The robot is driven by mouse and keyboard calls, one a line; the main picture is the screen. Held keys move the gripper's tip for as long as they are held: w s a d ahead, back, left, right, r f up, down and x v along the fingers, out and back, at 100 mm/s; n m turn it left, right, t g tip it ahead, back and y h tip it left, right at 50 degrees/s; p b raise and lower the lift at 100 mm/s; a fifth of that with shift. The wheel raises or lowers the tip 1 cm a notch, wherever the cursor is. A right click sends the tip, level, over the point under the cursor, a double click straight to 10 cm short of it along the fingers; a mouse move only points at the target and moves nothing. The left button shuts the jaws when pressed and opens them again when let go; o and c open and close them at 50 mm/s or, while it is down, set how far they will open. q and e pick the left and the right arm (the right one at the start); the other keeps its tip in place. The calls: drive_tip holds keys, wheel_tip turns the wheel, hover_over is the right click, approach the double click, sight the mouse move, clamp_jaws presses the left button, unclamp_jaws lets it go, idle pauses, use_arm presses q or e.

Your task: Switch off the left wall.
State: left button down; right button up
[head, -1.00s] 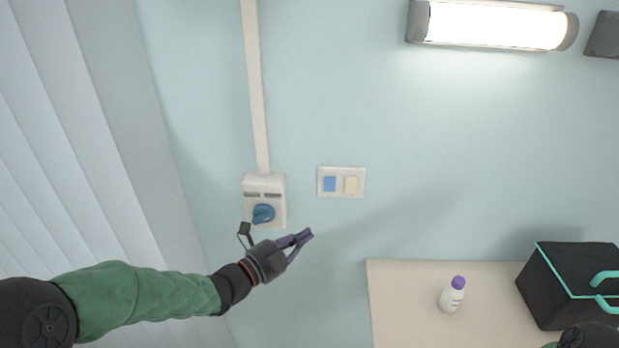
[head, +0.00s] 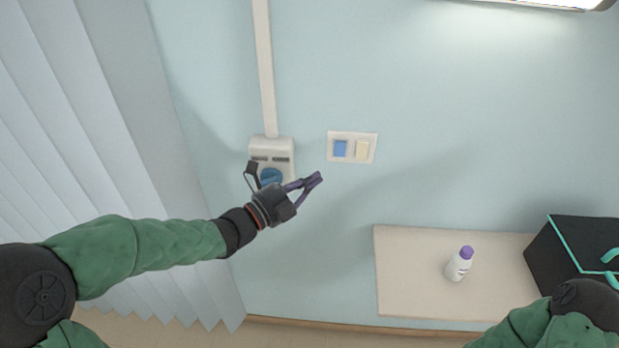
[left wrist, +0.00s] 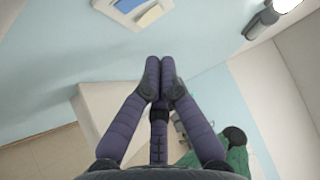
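A white wall plate (head: 331,148) with two rockers is on the pale blue wall. Its left rocker is blue (head: 340,149) and its right rocker is cream (head: 362,150). In the left wrist view the plate is at the top edge, partly cut off, with the blue rocker (left wrist: 128,5) and the cream rocker (left wrist: 151,14). My left gripper (head: 317,179) is just below and left of the plate in the head view, apart from it in the picture. In the left wrist view its purple fingertips (left wrist: 160,65) meet with nothing between them. My right gripper is out of view.
A grey box with a blue rotary knob (head: 270,177) is on the wall behind my left wrist, partly hidden. Vertical blinds (head: 100,110) hang at the left. A beige table (head: 410,270) at lower right holds a purple-capped white bottle (head: 458,265) and a black case (head: 570,255).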

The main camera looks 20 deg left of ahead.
sight(335, 154)
use_arm(q)
drive_tip(key=w, duration=0.3)
drive_tip(key=w+d, duration=0.1)
drive_tip(key=w, duration=0.2)
drive_tip(key=w+d+r, duration=0.1)
drive_tip(key=w, duration=0.3)
drive_tip(key=shift+d, duration=0.25)
